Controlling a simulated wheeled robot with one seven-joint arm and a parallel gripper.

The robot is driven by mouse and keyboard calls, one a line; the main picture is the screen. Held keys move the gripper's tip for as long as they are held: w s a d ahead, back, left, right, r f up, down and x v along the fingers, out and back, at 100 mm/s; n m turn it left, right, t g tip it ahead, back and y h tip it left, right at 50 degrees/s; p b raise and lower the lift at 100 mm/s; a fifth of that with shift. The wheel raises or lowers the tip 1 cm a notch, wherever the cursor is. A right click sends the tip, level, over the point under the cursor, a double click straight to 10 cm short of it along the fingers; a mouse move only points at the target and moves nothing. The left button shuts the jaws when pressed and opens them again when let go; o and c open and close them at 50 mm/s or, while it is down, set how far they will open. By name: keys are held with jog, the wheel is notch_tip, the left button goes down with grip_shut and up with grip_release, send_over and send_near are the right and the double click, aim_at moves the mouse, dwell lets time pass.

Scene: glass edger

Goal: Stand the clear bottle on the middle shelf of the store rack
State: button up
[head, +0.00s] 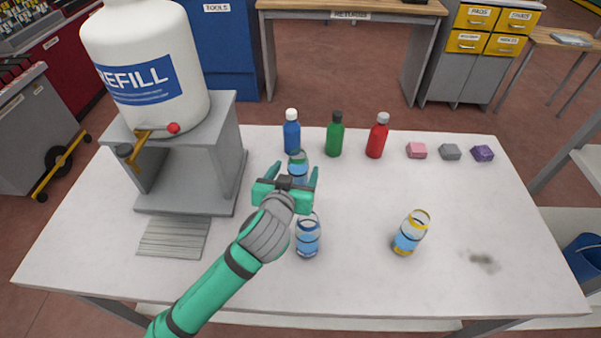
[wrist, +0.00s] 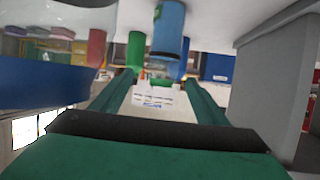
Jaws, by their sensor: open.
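Three see-through bottles with blue bands stand upright on the white table (head: 360,285). One with a plain-looking rim (head: 307,238) is just below my gripper in the head view. Another, with a green band (head: 298,160), is just beyond the fingers and partly hidden by them. The third, with yellow bands (head: 410,233), is to the right. I cannot tell for sure which is the clear bottle. My gripper (head: 290,177) is open and empty above the table; its fingers also show in the wrist view (wrist: 156,82). White shelving (head: 588,163), perhaps the store rack, is cut off at the right edge.
Capped blue (head: 292,138), green (head: 334,137) and red (head: 376,138) bottles stand behind. Several small blocks (head: 450,152) lie at the back right. The refill stand (head: 225,150) with its white tank blocks the left. A dark stain (head: 483,260) marks the front right.

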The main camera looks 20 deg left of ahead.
jog(key=shift+w+a+f, duration=0.1)
jog(key=shift+w+f, duration=0.1)
jog(key=shift+f, duration=0.1)
jog(key=x, duration=1)
jog(key=shift+a+f, duration=0.1)
jog(key=shift+a, duration=0.1)
jog(key=shift+c, duration=0.4)
jog(key=c, duration=1.4)
